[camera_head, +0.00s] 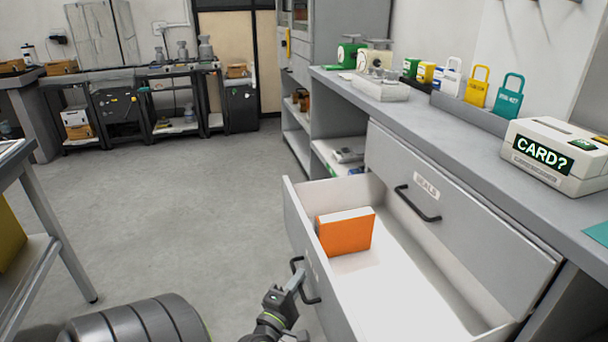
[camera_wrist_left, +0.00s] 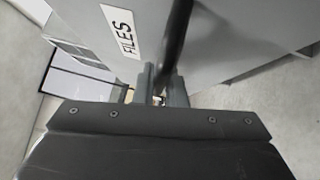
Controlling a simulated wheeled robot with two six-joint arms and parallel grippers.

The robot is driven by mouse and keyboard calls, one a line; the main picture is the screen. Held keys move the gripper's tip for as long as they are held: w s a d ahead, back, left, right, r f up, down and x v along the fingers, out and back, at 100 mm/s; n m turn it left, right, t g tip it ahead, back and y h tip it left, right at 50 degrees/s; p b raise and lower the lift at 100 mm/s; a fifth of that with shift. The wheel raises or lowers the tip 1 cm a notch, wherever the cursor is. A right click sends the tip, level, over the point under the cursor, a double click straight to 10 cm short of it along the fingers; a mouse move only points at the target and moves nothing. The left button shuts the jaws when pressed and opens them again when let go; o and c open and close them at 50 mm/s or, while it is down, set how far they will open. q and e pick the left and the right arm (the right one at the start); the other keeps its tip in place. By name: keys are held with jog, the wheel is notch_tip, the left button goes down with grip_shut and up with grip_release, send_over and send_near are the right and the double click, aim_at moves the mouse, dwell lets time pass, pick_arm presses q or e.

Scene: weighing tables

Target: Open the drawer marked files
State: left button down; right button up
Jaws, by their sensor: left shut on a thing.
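The drawer marked files (camera_head: 318,266) is the lower drawer of the right-hand counter, and it stands pulled well out. Its FILES label (camera_wrist_left: 122,32) shows in the left wrist view. Its dark bar handle (camera_head: 306,281) is on the front panel and also shows in the left wrist view (camera_wrist_left: 177,38). My left gripper (camera_head: 294,284) is shut on this handle; in the left wrist view its fingers (camera_wrist_left: 160,84) close around the bar. An orange book or folder (camera_head: 345,232) stands inside the drawer near its far end. My right gripper is not in view.
Above is a shut drawer marked SEALS (camera_head: 465,221). The counter (camera_head: 440,118) carries a card machine (camera_head: 556,158), coloured padlock-shaped tags (camera_head: 478,87) and scales (camera_head: 380,80). A table (camera_head: 30,240) stands at left. The floor (camera_head: 190,205) between is clear.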

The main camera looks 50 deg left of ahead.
pick_arm(q)
jog(key=shift+f, duration=0.1)
jog(key=c, duration=1.5)
grip_release()
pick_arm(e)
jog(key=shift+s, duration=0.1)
pick_arm(q)
jog(key=shift+s, duration=0.1)
jog(key=b+v, duration=0.2)
jog(key=v, duration=1.5)
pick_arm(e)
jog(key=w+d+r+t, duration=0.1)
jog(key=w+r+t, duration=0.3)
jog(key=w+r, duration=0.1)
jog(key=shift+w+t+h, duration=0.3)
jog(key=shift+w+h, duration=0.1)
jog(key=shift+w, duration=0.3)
pick_arm(q)
jog(key=shift+s, duration=0.1)
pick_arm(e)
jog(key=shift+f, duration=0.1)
